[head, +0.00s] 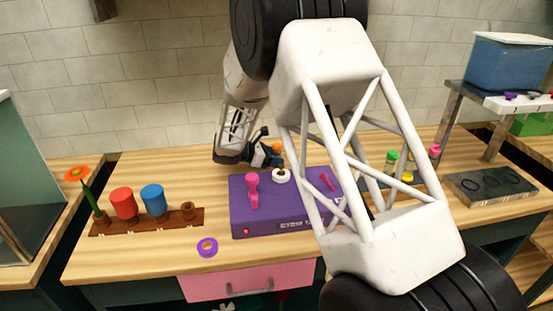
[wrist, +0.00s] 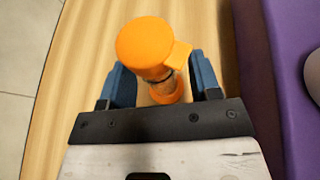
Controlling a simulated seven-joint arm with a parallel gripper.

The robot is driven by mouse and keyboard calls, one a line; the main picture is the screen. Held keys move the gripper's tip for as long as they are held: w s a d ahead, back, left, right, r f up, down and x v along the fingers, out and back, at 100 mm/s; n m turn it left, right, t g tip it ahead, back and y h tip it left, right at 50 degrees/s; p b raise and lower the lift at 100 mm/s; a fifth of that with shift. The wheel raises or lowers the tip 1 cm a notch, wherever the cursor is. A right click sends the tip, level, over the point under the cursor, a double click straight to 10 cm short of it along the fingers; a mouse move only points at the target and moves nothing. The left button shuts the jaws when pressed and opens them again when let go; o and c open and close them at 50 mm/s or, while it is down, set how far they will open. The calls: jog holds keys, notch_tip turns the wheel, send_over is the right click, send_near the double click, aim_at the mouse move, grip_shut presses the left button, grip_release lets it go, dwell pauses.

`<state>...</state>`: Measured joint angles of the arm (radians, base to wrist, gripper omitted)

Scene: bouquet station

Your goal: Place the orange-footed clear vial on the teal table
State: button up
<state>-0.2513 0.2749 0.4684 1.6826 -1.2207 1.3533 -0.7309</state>
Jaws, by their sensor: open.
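The orange-footed clear vial (wrist: 171,82) has an orange cap with a side tab and an orange foot. In the wrist view it stands on the wooden counter between the two blue fingers of my gripper (wrist: 162,80). The fingers are open around it, and the cap hides much of its clear body. In the head view my gripper (head: 265,152) is behind the purple box, with a bit of orange (head: 276,149) showing beside it. I cannot pick out a teal table for certain in either view.
The purple box (head: 270,221) with pink parts is close to my gripper. A brown rack (head: 145,222) with red and blue cylinders and an orange flower stands left. A purple ring (head: 207,247) lies in front. Capped bottles (head: 391,160) and a grey holed block (head: 490,186) are right.

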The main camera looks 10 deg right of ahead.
jog(key=v, duration=1.1)
jog(key=shift+s+a, duration=0.1)
jog(key=shift+a, duration=0.05)
jog(key=shift+r, duration=0.1)
dwell(0.4)
jog(key=s+d+r+m+g+y, duration=0.1)
jog(key=s+d+r+m+y, duration=0.35)
jog(key=s, duration=0.65)
jog(key=s+d+r+m+g+y, duration=0.1)
jog(key=s+d+r+m+y, duration=0.1)
jog(key=s+d+r+m, duration=0.55)
jog(key=s+d+m+t+y, duration=0.1)
jog(key=s+m+y, duration=0.2)
jog(key=s, duration=1.2)
jog(key=s+d+r+m+t+y, duration=0.1)
jog(key=s+m+y, duration=0.3)
jog(key=s, duration=1.1)
jog(key=shift+s+d+r+m+t, duration=0.25)
jog(key=shift+r+m+t, duration=0.15)
jog(key=shift+t, duration=0.1)
